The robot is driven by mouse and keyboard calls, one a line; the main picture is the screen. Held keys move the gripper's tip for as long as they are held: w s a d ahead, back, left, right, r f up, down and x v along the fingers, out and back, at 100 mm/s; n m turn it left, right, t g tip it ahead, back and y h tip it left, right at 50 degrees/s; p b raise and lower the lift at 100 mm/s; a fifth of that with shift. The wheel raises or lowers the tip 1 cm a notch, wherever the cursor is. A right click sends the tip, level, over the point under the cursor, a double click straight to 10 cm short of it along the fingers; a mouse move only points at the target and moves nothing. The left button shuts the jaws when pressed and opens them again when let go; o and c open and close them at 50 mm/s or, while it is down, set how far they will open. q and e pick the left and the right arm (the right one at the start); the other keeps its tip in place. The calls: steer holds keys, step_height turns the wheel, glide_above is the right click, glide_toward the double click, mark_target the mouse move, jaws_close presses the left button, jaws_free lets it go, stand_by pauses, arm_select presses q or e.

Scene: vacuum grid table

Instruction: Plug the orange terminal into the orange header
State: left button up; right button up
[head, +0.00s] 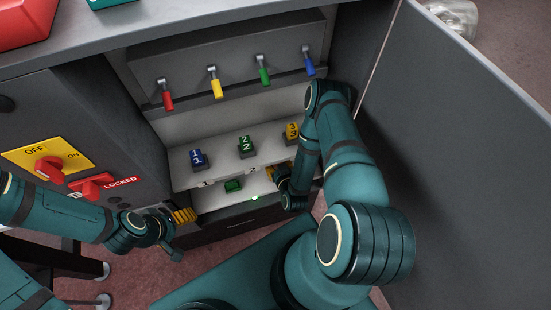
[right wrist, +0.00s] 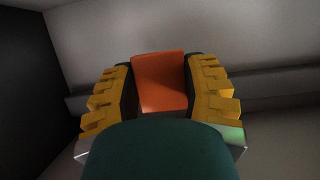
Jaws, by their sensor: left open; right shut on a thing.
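In the right wrist view an orange block, the orange terminal (right wrist: 160,82), sits between the yellow fingers of my right gripper (right wrist: 160,92). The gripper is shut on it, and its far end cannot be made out. In the head view my right gripper (head: 273,173) is low inside the cabinet, at the right part of the lower shelf. My arm covers much of that area, so the orange header cannot be made out. My left gripper (head: 184,216) is open and empty, in front of the cabinet's lower left edge.
Blue (head: 197,159), green (head: 246,147) and yellow-orange (head: 292,133) numbered blocks stand on the shelf (head: 222,148). A green part (head: 233,186) sits below, near a lit green light (head: 254,198). Several coloured levers hang above. An open door (head: 460,120) bounds the right side.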

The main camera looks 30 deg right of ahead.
steer(key=shift+f, duration=0.1)
stand_by(0.3)
steer(key=shift+f+b, duration=2.5)
steer(key=shift+f, duration=0.3)
steer(key=shift+s+f+b, duration=0.1)
steer(key=shift+f+b, duration=0.25)
steer(key=shift+f, duration=0.5)
steer(key=o, duration=1.1)
